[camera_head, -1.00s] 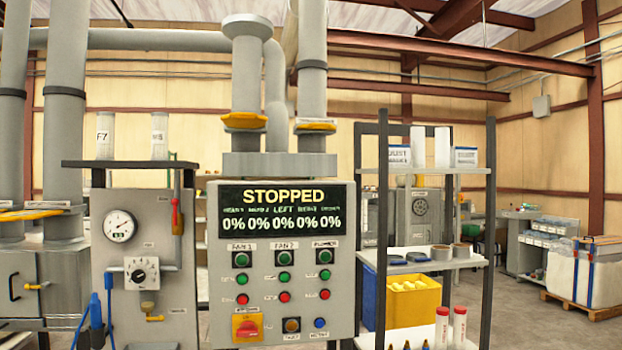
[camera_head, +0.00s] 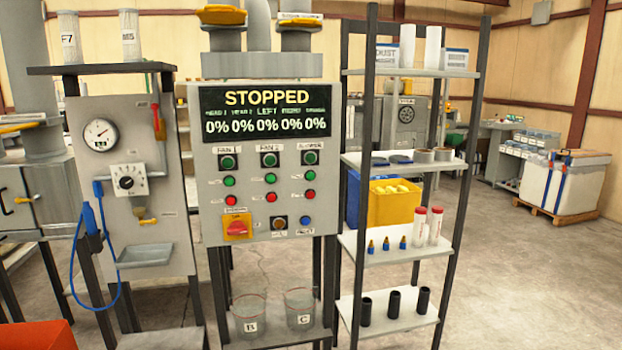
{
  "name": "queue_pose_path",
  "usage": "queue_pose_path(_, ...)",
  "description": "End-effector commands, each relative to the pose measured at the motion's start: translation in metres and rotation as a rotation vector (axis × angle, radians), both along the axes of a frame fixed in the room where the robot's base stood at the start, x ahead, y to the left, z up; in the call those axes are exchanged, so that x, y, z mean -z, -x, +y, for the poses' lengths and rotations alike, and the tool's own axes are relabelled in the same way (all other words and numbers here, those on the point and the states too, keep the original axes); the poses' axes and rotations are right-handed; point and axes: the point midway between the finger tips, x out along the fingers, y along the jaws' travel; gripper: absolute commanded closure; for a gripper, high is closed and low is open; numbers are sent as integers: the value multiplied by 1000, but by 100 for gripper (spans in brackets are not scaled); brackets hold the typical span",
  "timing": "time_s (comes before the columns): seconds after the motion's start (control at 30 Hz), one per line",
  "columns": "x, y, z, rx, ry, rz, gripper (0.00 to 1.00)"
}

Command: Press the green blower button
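The grey control panel (camera_head: 262,214) stands upright left of centre. Its display (camera_head: 265,112) reads STOPPED with a row of 0% values. Below are three columns of buttons, labelled FAN 1, FAN 2 and, at the right, what looks like BLOWER. The blower column has a black-framed green button (camera_head: 310,158) at the top, a smaller green button (camera_head: 309,177) under it and a red button (camera_head: 309,195) at the bottom. The small labels beside the lower buttons are too blurred to read. My gripper is not in view.
A red knob on a yellow plate (camera_head: 236,228) sits at the panel's lower left. Left is a gauge cabinet (camera_head: 141,228) with a blue hose. Right is an open shelf rack (camera_head: 411,165) with a yellow bin (camera_head: 394,206). Clear beakers (camera_head: 249,314) stand below the panel.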

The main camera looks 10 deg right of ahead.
Motion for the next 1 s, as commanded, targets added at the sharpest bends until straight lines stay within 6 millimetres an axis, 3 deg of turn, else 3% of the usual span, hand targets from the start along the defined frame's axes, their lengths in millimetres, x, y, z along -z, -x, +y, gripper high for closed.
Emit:
queue_pose_path(0.03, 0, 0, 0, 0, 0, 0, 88)
queue_pose_path(0.07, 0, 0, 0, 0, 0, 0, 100)
queue_pose_path(1.0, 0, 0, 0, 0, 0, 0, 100)
